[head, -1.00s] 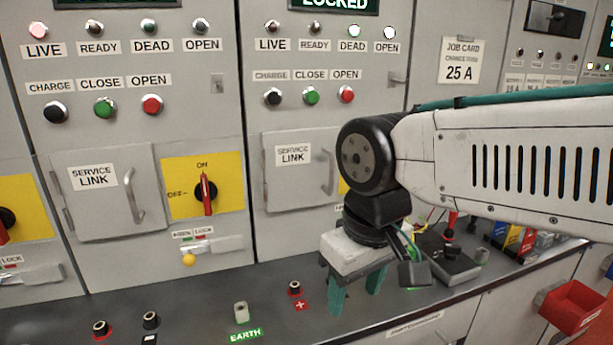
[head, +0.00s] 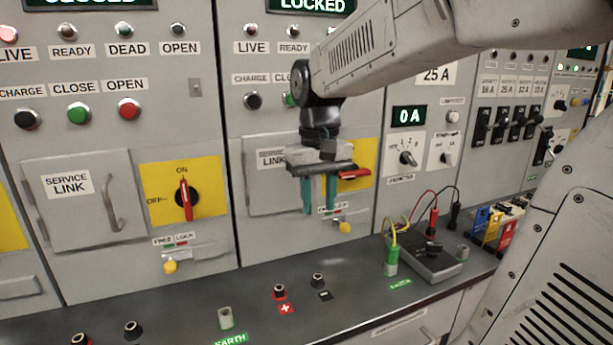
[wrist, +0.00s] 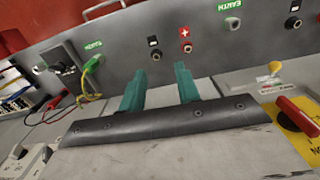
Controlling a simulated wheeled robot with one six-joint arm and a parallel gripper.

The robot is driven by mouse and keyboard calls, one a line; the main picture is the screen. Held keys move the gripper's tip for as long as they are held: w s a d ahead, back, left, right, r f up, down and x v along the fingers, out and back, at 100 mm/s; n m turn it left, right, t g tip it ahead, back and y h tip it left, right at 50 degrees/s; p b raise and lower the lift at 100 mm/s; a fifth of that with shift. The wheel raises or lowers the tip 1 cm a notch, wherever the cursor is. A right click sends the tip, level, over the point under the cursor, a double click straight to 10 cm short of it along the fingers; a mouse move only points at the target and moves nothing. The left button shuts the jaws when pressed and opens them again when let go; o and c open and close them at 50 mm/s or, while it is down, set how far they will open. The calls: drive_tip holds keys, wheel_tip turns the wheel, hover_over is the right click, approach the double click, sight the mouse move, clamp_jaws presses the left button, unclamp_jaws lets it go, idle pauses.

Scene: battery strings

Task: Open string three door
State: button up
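The right-hand service link door (head: 262,193) sits shut in the grey cabinet under a LOCKED display (head: 310,5). No string number is readable. My gripper (head: 319,208) hangs in front of this door, fingers down, and hides its handle and right part. Its two teal fingers are apart with nothing between them, as the wrist view also shows (wrist: 160,76). The red switch handle (head: 355,175) on the yellow plate beside the door lies roughly horizontal.
Another service link door (head: 85,210), shut, is at left, with its red switch (head: 184,197) upright at ON. The bench (head: 200,310) below carries sockets, an earth post (head: 225,317) and a meter box (head: 432,258) with leads. My arm spans the upper right.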

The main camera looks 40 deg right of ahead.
wheel_tip(320, 180, up, 4)
drive_tip(key=m, duration=0.1)
hover_over(313, 197)
drive_tip(key=r, duration=0.2)
drive_tip(key=shift+w+d+r+m, duration=0.2)
drive_tip(key=shift+w+r+m, duration=0.1)
drive_tip(key=shift+w+r, duration=0.1)
drive_tip(key=shift+s+f, duration=0.1)
drive_tip(key=shift+s, duration=0.05)
wheel_tip(313, 197, down, 7)
drive_tip(key=shift+f, duration=0.2)
drive_tip(key=shift+a, duration=0.1)
clamp_jaws()
